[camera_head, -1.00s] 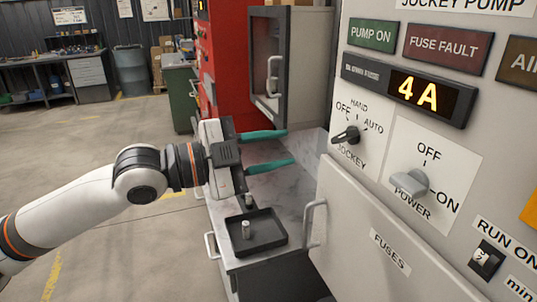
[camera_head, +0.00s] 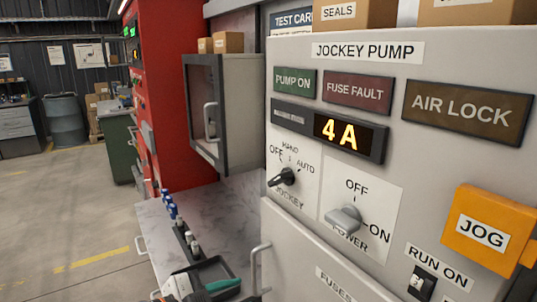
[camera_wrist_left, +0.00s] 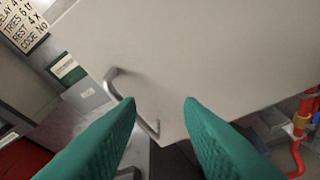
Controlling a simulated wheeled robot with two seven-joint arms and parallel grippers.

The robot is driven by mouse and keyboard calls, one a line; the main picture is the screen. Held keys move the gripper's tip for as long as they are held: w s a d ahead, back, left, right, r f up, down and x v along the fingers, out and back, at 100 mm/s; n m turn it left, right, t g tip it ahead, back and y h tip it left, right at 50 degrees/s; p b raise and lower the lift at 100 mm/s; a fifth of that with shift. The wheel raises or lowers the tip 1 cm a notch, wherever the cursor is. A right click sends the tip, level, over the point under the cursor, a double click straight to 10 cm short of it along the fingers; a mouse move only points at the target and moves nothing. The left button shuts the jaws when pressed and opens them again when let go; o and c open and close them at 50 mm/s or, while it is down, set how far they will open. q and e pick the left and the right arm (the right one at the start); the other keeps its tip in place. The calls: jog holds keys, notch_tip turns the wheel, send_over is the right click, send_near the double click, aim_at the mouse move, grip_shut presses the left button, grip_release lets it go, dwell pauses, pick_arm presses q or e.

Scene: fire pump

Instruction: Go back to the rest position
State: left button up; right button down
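My left gripper (camera_head: 232,289) is low at the bottom edge of the head view, mostly cut off, with one teal finger over the black tray. In the left wrist view its two teal fingers (camera_wrist_left: 158,102) are spread with nothing between them. Behind them are a pale panel and a metal handle (camera_wrist_left: 128,95); I cannot tell whether a finger touches the handle. My right gripper is not in view.
The jockey pump panel (camera_head: 420,180) fills the right, with a black jockey knob (camera_head: 285,177), grey power knob (camera_head: 343,220) and fuses door (camera_head: 300,262). A marble-topped bench (camera_head: 228,205) holds the black tray (camera_head: 215,268) and several small cylinders. Open floor (camera_head: 70,215) lies left.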

pick_arm(q)
jog(key=s+a+f+n+g+y, duration=0.1)
jog(key=s+a+f+n+y, duration=0.25)
jog(key=f, duration=0.45)
jog(key=s+a+f+n+y, duration=0.25)
jog(key=s+f+n, duration=0.2)
jog(key=f, duration=0.25)
jog(key=s+a+f+n+g+y, duration=0.25)
jog(key=s+a+f, duration=0.2)
jog(key=s, duration=0.25)
jog(key=s+a+f+n+g+y, duration=0.2)
jog(key=s+a+f+n+g, duration=0.15)
jog(key=s+f, duration=0.25)
jog(key=s+a+f+x, duration=0.1)
jog(key=s+x, duration=0.2)
jog(key=x, duration=1)
jog(key=s+x, duration=0.3)
jog(key=x, duration=0.9)
jog(key=s+a+f+g, duration=0.1)
jog(key=s+a+f, duration=0.1)
jog(key=s+f, duration=1.4)
jog(key=shift+s+a+f+g, duration=0.25)
jog(key=shift+s+a+g, duration=0.05)
jog(key=shift+a, duration=0.05)
jog(key=shift+y, duration=0.25)
